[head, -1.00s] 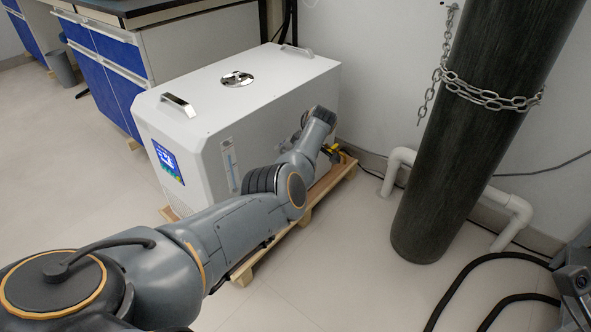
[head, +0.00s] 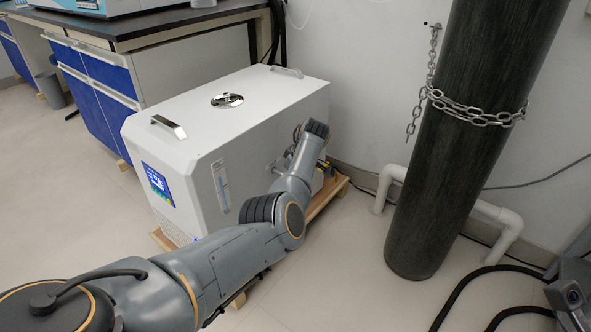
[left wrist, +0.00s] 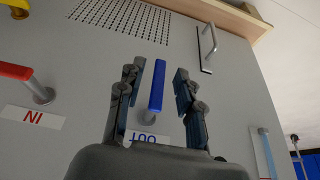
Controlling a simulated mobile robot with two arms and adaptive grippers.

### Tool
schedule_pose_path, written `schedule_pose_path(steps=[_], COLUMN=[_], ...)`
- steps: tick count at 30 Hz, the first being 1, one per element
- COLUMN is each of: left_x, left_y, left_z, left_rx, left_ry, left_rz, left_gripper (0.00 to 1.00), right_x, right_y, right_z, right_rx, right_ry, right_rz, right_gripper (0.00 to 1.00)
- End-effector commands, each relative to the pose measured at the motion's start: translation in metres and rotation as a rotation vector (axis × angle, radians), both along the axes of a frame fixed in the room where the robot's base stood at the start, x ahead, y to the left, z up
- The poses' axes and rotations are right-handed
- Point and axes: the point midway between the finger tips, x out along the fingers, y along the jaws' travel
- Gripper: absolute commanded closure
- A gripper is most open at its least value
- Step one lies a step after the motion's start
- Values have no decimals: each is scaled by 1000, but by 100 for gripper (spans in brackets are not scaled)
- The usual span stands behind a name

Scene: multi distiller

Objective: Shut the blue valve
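The blue valve handle (left wrist: 157,86) is in the left wrist view, on the grey side panel of the white machine (head: 225,120). It stands lengthwise between the two fingers of my left gripper (left wrist: 157,74). The fingers are open, one on each side, with a visible gap to the handle. An upside-down OUT label (left wrist: 145,137) shows just below it, partly hidden by the gripper. In the head view my left arm reaches to the machine's right side, and its wrist hides the blue valve and most of the gripper.
A red-handled valve (left wrist: 17,71) with an IN label (left wrist: 33,117) is left of the blue one. A metal handle (left wrist: 208,47) and a vent grid (left wrist: 122,18) are on the panel. A chained dark cylinder (head: 440,150) and white pipe (head: 390,185) stand right of the machine.

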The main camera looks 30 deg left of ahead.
Motion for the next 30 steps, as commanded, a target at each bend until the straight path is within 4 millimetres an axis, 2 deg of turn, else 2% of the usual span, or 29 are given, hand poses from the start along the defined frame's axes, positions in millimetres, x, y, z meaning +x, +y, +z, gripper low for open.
schedule_pose_path(steps=[6,12,18,30], left_x=[0,-2,-3,-3], left_y=[-20,-32,-36,-36], left_z=[45,75,86,87], left_rx=[0,0,0,0], left_ry=[-4,0,2,2], left_rz=[-2,0,0,0], left_gripper=[64,64,64,64], right_x=[0,0,0,0], right_y=[0,0,0,0], right_z=[0,0,0,0], right_rx=[0,-1,-1,-1], right_ry=[0,0,0,0], right_rz=[0,0,0,0], right_gripper=[100,100,100,100])
